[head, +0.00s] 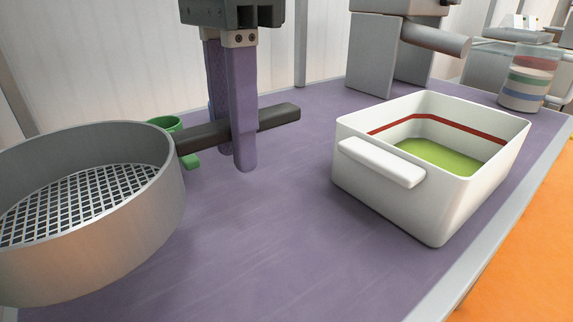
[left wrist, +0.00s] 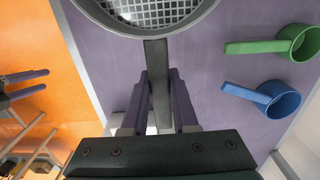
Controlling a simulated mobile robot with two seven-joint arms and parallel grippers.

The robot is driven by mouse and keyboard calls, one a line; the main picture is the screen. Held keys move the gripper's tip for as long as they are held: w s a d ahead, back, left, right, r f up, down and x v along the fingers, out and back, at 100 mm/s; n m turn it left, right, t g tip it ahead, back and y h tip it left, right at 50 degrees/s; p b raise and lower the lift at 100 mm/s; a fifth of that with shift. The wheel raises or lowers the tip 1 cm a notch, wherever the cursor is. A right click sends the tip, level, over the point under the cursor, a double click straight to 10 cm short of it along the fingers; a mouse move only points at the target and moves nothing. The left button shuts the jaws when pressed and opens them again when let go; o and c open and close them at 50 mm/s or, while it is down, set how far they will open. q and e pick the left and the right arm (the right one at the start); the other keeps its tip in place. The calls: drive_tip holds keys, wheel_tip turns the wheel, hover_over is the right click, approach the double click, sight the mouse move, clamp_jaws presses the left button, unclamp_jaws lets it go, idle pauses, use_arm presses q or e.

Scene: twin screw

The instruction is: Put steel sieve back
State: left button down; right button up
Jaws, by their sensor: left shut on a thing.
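The steel sieve (head: 95,262) is a wide round grey pan with a mesh floor and a dark bar handle (head: 280,116), at the left of the head view. It appears held above the purple table. My left gripper (head: 240,160) points down with its purple fingers shut on the handle. In the left wrist view the sieve's rim and mesh (left wrist: 150,12) show at the top, with the handle between the fingers. My right gripper (left wrist: 25,84) shows small at the left of that view, fingers apart and empty.
A white tub (head: 445,210) with green contents and a red line inside stands on the purple table (head: 270,260). A green scoop (left wrist: 292,43) and a blue scoop (left wrist: 275,98) lie nearby. A grey machine (head: 390,50) and a clear layered container (head: 525,85) stand behind. The front middle is clear.

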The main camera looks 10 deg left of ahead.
sight(245, 233)
use_arm(q)
wheel_tip(245, 233, down, 9)
drive_tip(key=shift+r+b, duration=0.2)
drive_tip(key=shift+b, duration=0.8)
drive_tip(key=shift+r, duration=0.1)
drive_tip(key=c, duration=0.7)
unclamp_jaws()
wheel_tip(245, 233, up, 12)
drive_tip(key=p, duration=0.3)
drive_tip(key=shift+w+p, duration=0.1)
drive_tip(key=shift+p, duration=0.2)
